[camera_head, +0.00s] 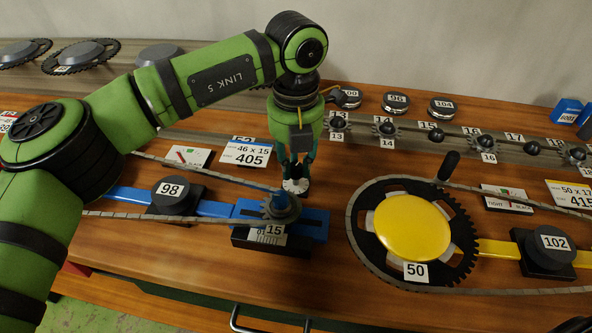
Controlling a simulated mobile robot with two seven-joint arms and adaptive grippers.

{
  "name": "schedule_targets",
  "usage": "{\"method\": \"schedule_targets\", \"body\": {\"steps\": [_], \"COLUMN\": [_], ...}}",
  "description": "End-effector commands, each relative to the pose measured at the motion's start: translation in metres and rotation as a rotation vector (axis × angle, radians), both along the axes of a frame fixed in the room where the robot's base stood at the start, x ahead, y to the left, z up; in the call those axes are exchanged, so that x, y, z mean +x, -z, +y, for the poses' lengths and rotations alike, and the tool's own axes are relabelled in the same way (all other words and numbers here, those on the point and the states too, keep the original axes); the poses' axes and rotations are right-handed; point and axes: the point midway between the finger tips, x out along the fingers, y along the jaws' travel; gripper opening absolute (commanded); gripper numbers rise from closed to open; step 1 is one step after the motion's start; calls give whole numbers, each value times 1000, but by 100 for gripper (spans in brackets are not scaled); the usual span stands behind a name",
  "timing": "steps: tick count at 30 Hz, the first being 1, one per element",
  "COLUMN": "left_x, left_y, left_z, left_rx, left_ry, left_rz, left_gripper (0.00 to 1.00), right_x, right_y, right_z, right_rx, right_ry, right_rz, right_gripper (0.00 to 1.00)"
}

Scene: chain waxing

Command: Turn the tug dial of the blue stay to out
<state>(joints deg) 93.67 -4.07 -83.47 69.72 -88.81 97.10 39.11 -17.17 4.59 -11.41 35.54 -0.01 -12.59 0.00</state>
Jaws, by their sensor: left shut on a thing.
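The blue stay (215,209) is a blue bar lying on the wooden bench left of centre. It carries a dark block marked 98 (175,196) and a small grey sprocket marked 15 (281,206) with a chain around it. My left gripper (296,178) comes down from above, just behind the stay's right end. It is shut on a small whitish round piece, which looks like the tug dial (296,186). The fingers hide part of the dial, and I cannot read its setting. My right gripper is not in view.
A yellow stay (497,243) with a block marked 102 (548,248) and a large sprocket with a yellow hub (411,228) lies to the right. A 405 card (246,153) stands behind the blue stay. Small numbered sprockets line a rail at the back.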

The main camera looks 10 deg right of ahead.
Motion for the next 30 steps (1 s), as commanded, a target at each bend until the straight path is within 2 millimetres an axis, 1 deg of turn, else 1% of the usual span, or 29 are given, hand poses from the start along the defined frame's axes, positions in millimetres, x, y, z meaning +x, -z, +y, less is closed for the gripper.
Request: {"method": "schedule_targets", "body": {"steps": [1, 3, 9, 15, 21, 30], "left_x": [-1, -1, -1, -2, -2, -2], "left_y": [6, 5, 4, 4, 3, 2], "left_z": [0, 0, 0, 0, 0, 0], "left_rx": [4, 4, 5, 5, 4, 5], "left_ry": [-40, -99, -237, -329, -375, -386], "left_rz": [4, 3, 5, 6, 6, 7], "left_gripper": [0, 0, 0, 0, 0, 0], "right_x": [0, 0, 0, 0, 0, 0], "right_y": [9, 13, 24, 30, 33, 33], "right_z": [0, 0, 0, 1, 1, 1], "right_rx": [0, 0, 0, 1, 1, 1], "right_ry": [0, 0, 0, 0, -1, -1], "right_rz": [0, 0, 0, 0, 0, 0], "right_gripper": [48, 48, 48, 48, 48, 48]}}
